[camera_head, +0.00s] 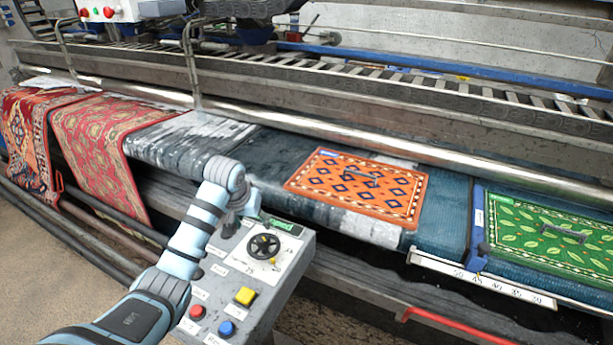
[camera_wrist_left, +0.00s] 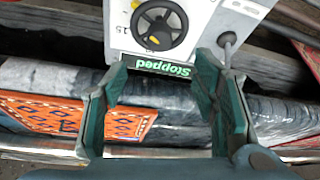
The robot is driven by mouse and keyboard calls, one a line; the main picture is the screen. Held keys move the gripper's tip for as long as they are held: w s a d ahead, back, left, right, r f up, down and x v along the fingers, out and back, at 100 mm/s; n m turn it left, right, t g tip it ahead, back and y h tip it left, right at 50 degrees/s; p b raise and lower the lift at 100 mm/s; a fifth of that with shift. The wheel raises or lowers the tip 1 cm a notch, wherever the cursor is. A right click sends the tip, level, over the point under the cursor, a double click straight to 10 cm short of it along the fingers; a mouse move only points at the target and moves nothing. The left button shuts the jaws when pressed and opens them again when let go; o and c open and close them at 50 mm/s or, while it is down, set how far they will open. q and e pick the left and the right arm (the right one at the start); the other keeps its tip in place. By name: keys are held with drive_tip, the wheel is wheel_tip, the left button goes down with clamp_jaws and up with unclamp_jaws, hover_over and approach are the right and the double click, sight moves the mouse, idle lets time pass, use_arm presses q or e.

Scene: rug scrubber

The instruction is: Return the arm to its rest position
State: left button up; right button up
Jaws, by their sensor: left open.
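My left arm reaches in from the lower left of the head view. Its gripper (camera_head: 232,222) hangs beside the upper left corner of the grey control panel (camera_head: 292,262). In the left wrist view the gripper (camera_wrist_left: 160,72) is open, its two green fingers apart with nothing held between them. Beyond the fingertips are the panel's green "Stopped" display (camera_wrist_left: 155,68) and a black dial (camera_wrist_left: 160,24). My right gripper is in neither view.
The panel has yellow (camera_head: 245,296), red (camera_head: 197,311) and blue (camera_head: 227,327) buttons. Behind it, an orange rug (camera_head: 390,195) and a green rug (camera_head: 555,235) lie on the machine's belt. Red rugs (camera_head: 105,135) hang at the left. A red bar (camera_head: 455,325) lies right of the panel.

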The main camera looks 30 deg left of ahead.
use_arm(q)
drive_tip(key=s+d+f+m, duration=0.3)
drive_tip(key=s+d+f, duration=0.7)
drive_tip(key=s+f, duration=0.2)
drive_tip(key=s+d+f+m, duration=0.1)
drive_tip(key=s+d, duration=0.2)
drive_tip(key=s, duration=0.6)
drive_tip(key=s+d+f, duration=0.1)
drive_tip(key=s+d, duration=0.3)
drive_tip(key=s, duration=0.5)
wheel_tip(320, 180, down, 20)
drive_tip(key=s+a+g, duration=0.2)
drive_tip(key=s+f+g, duration=0.1)
drive_tip(key=s+f, duration=0.9)
drive_tip(key=s, duration=0.3)
drive_tip(key=shift+s+a+f, duration=0.2)
drive_tip(key=shift+a+f, duration=0.05)
drive_tip(key=shift+a, duration=0.15)
